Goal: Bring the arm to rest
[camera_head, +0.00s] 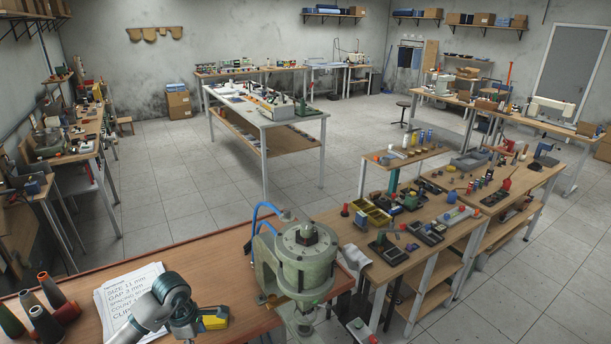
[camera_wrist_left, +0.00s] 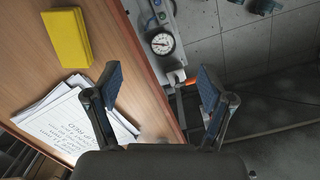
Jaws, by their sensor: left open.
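My left gripper (camera_wrist_left: 160,88) is open in the left wrist view. Its two dark-padded fingers stand wide apart with nothing between them. They are above the right edge of a wooden table (camera_wrist_left: 30,85), apart from the things on it. In the head view my grey left arm (camera_head: 168,292) with a teal joint is over the near table, between the papers and a green pneumatic machine; its fingers cannot be made out there. My right gripper is in neither view.
Printed sheets (camera_head: 128,290) and several cones (camera_head: 46,322) lie left of my arm. A yellow block (camera_wrist_left: 68,38) is on the table. The green machine (camera_head: 299,262) stands close on the right. A pressure gauge (camera_wrist_left: 162,43) is beyond the table edge. Open floor (camera_head: 180,215) lies behind.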

